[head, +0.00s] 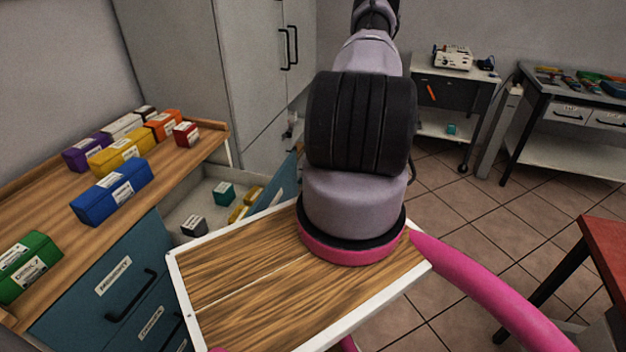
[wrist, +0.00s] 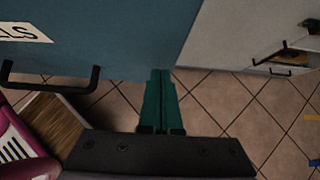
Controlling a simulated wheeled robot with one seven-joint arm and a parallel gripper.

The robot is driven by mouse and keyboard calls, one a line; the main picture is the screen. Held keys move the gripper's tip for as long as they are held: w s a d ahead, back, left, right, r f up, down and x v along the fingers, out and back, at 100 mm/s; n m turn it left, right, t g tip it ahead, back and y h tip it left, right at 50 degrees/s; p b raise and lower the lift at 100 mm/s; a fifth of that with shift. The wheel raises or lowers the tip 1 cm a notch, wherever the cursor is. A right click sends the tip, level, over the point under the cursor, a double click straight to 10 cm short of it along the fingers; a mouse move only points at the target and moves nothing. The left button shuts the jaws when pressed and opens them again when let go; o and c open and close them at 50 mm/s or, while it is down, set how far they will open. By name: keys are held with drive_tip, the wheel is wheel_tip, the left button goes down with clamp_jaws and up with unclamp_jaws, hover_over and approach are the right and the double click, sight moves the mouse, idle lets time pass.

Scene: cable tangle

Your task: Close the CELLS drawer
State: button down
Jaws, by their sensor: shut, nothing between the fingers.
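The open drawer (head: 190,207) sticks out of the blue cabinet under the wooden counter, with a dark green block and yellow and grey blocks inside. Its blue front (head: 285,185) is partly hidden behind my arm. In the wrist view a blue drawer front (wrist: 130,45) fills the upper left, with a label (wrist: 22,32) cut off to end in "LS" and a black bar handle (wrist: 50,88). My gripper (wrist: 160,73) has green fingers, shut together and empty, with tips at the lower right of that front. I cannot tell whether they touch it. The head view hides my gripper.
Closed drawers labelled on the cabinet (head: 95,300) sit at the left, under a counter with several coloured boxes (head: 112,190). A grey cupboard (head: 215,80) stands behind. A red-topped table (head: 605,250) is at the right. Tiled floor (head: 480,230) is clear between.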

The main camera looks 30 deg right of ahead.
drive_tip(key=shift+w+a, duration=0.2)
drive_tip(key=shift+w, duration=0.05)
drive_tip(key=w+a, duration=1.7)
drive_tip(key=w, duration=0.5)
drive_tip(key=shift+a, duration=0.15)
